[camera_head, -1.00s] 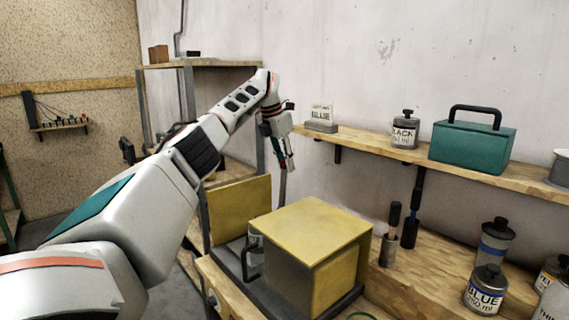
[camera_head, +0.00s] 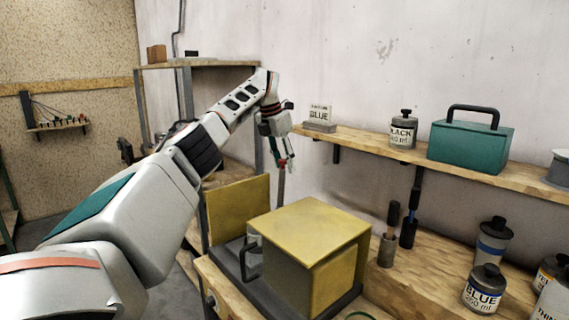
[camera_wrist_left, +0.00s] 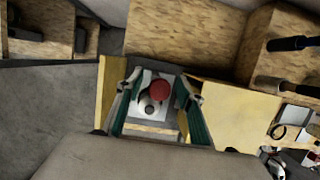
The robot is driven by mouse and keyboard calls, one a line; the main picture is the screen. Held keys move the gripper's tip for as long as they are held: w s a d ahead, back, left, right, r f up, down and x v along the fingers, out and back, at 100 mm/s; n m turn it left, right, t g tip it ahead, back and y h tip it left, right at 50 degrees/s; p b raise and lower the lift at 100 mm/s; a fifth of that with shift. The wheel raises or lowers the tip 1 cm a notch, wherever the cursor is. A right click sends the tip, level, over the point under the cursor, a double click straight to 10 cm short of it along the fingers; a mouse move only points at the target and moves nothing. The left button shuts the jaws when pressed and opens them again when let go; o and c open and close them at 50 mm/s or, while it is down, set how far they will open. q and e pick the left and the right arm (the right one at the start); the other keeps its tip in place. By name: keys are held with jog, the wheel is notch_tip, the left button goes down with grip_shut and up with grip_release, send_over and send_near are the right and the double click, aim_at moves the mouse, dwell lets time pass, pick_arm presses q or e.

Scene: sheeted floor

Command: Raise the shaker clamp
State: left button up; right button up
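The shaker is a yellow box (camera_head: 312,240) on a dark grey base, with an upright yellow panel (camera_head: 238,210) to its left. Behind it, a thin upright post with a red top (camera_head: 282,168) appears to be the clamp. In the left wrist view, a round red knob (camera_wrist_left: 160,89) sits over a pale metal plate (camera_wrist_left: 143,127). My left gripper (camera_head: 285,160) points down at the post's top. In the left wrist view, its teal fingers (camera_wrist_left: 160,105) are apart on either side of the red knob; contact is not visible. My right gripper is out of view.
Paint cans (camera_head: 484,290) and brushes (camera_head: 408,230) stand on the bench at right. A corner shelf (camera_head: 215,64) is behind my arm.

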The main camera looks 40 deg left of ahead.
pick_arm(q)
jog(key=v, duration=0.7)
jog(key=shift+r, duration=0.2)
jog(key=shift+f, duration=0.1)
